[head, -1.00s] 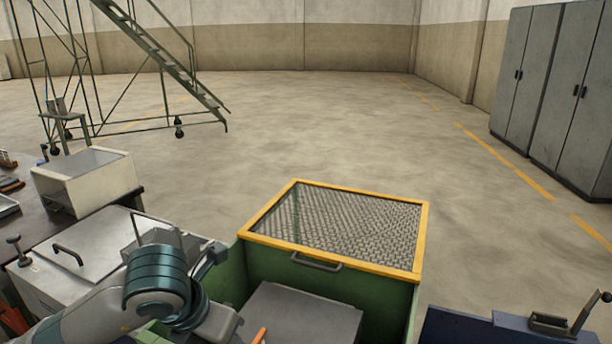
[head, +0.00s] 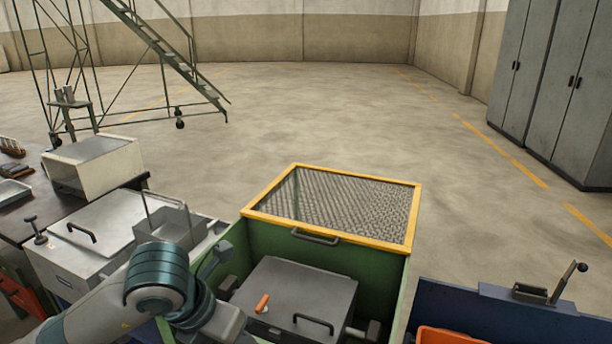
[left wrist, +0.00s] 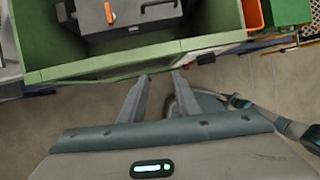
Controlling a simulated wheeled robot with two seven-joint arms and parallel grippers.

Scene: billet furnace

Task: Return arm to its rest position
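My left arm (head: 155,285) comes in from the lower left in the head view, bent beside the green bin (head: 235,265). Its gripper is hidden there. In the left wrist view my left gripper (left wrist: 160,78) has its two fingers apart with nothing between them. The fingertips are near the outer edge of the green bin (left wrist: 140,64), over bare floor; I cannot tell whether they touch it. My right gripper is in neither view.
The green bin has a yellow-framed mesh panel (head: 340,205) and holds a grey box (head: 295,290). A metal-lidded unit (head: 100,235) and white box (head: 95,165) stand left. A blue container (head: 500,315) stands right. Open floor lies behind.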

